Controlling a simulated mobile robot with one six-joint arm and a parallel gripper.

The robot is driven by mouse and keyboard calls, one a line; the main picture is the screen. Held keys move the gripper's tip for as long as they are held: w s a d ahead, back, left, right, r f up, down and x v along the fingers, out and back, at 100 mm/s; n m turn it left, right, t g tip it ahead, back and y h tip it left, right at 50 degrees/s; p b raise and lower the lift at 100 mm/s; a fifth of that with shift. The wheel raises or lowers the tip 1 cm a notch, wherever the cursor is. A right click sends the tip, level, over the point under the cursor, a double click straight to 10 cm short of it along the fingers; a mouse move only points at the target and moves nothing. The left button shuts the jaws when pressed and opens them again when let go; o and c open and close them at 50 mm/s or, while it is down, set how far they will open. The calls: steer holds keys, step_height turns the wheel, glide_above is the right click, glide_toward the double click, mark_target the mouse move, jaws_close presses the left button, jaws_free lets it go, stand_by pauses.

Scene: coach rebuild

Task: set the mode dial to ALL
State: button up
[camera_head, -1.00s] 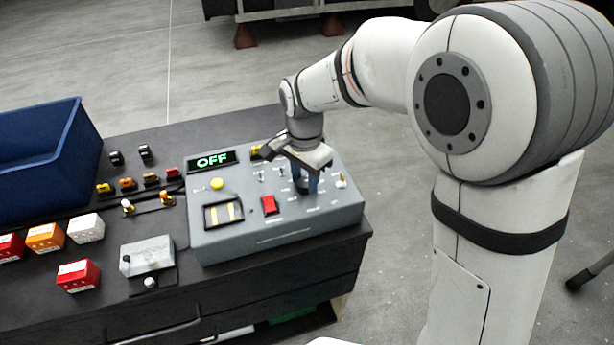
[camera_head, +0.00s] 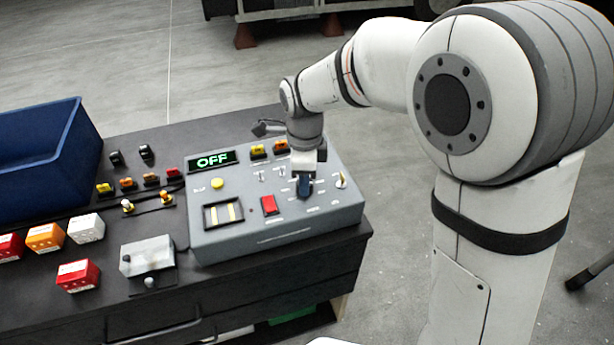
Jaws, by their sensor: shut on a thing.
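The grey control box (camera_head: 262,236) stands on the dark bench, and its display (camera_head: 212,160) reads OFF in green. My gripper (camera_head: 304,190) points down onto the right half of the box's top panel, with its fingers at panel level. It is shut on the mode dial, which the fingers and the gripper body hide. Small white label marks show around the fingers, but they are too small to read. The dial's pointer direction cannot be seen.
On the panel near my gripper are a red switch (camera_head: 269,205), a white-tipped lever (camera_head: 341,180), a yellow button (camera_head: 217,184) and yellow switches (camera_head: 258,152). A blue bin (camera_head: 50,160), coloured blocks and a small grey box (camera_head: 147,257) stand to the left.

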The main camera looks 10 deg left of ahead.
steer(key=shift+w+r+m, duration=0.1)
steer(key=shift+w+m, duration=0.05)
steer(key=shift+m, duration=0.45)
steer(key=o, duration=0.9)
steer(key=shift+o, duration=0.5)
step_height(320, 180, up, 8)
steer(key=shift+f, duration=0.2)
